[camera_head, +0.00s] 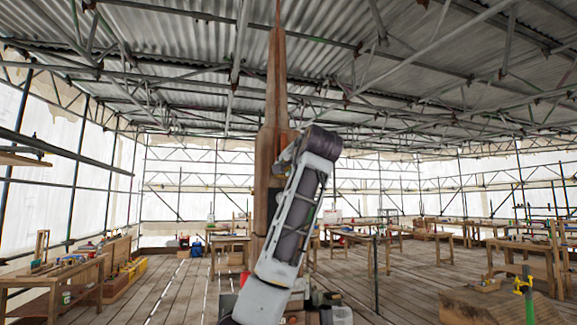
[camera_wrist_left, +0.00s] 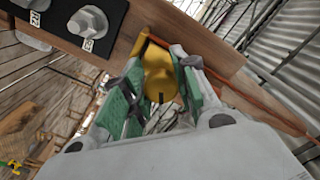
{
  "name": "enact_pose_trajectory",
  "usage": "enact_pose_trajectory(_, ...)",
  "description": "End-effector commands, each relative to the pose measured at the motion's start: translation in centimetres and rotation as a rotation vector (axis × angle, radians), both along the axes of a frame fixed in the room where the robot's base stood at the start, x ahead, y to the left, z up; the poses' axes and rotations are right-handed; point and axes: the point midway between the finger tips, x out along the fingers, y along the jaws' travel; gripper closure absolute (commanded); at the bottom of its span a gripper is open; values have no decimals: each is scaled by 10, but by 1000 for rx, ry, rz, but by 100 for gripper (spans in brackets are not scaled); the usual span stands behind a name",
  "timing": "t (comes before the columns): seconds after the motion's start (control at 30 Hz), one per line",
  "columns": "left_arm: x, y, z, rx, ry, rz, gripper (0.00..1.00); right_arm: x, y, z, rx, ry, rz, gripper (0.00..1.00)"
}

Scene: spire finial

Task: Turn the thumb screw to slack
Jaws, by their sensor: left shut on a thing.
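The brass thumb screw (camera_wrist_left: 158,72) shows in the left wrist view, set against the wooden spire. My left gripper (camera_wrist_left: 160,92), with green finger pads, is shut on it, one finger on each side. A dark mark shows on the screw's near face. In the head view the tall wooden spire (camera_head: 275,95) stands upright in the middle, and my left arm reaches up to its right side. The arm hides the fingertips and the screw there. My right gripper is in neither view.
A black plate (camera_wrist_left: 62,14) with grey hex pieces and small number labels sits on the spire, upper left in the wrist view. An orange-brown strip runs beside the screw. Workbenches (camera_head: 62,275) stand left and right in the head view, with open plank floor (camera_head: 160,285) between.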

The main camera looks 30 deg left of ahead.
Motion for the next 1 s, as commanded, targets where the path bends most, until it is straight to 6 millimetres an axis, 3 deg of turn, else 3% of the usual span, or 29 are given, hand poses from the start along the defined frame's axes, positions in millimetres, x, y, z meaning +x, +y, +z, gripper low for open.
enact_pose_trajectory(1.0, 5, -3, -5, -576, -658, 2, 95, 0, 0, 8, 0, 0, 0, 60)
